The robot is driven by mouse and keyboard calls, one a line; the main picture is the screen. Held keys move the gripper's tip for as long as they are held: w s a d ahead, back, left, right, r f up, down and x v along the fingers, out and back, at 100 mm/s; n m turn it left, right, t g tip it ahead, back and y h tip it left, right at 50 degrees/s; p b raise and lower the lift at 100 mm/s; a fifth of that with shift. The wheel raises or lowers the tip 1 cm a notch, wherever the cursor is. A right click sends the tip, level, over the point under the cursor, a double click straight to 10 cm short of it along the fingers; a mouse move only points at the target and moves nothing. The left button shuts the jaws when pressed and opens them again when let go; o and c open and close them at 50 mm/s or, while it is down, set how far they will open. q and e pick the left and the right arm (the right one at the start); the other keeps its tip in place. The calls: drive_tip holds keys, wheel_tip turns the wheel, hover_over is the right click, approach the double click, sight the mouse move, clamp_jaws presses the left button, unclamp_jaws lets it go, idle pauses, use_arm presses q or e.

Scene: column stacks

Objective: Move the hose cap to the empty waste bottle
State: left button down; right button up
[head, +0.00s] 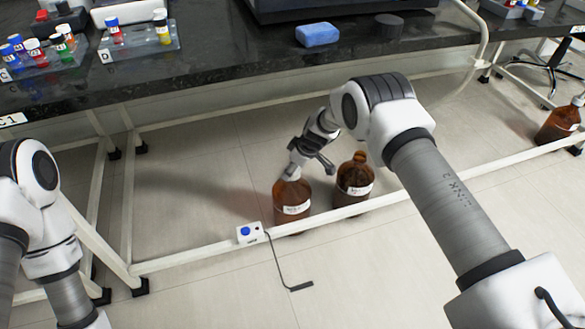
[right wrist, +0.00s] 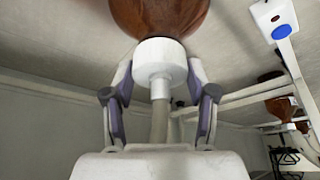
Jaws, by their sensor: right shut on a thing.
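The white hose cap (right wrist: 160,55) sits at the mouth of the left brown bottle (head: 291,200), with its pale hose (right wrist: 159,122) running back between my fingers. My right gripper (head: 297,168) is shut on the cap from above; in the right wrist view its fingers (right wrist: 160,88) stand on both sides of it. Whether the cap is seated or just lifted, I cannot tell. A second brown bottle (head: 355,180) with a label and no white cap stands close to the right. My left gripper is out of view.
A white frame bar (head: 340,213) runs in front of the bottles, carrying a small box with a blue button (head: 247,234). The black bench (head: 225,60) lies above and behind. Another brown bottle (head: 560,123) stands far right. Floor left of the bottles is clear.

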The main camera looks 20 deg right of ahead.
drive_tip(key=o, duration=1.2)
drive_tip(key=v, duration=0.5)
drive_tip(key=shift+r, duration=0.2)
drive_tip(key=s+d, duration=0.8)
drive_tip(key=s, duration=0.1)
drive_tip(key=shift+f, duration=0.2)
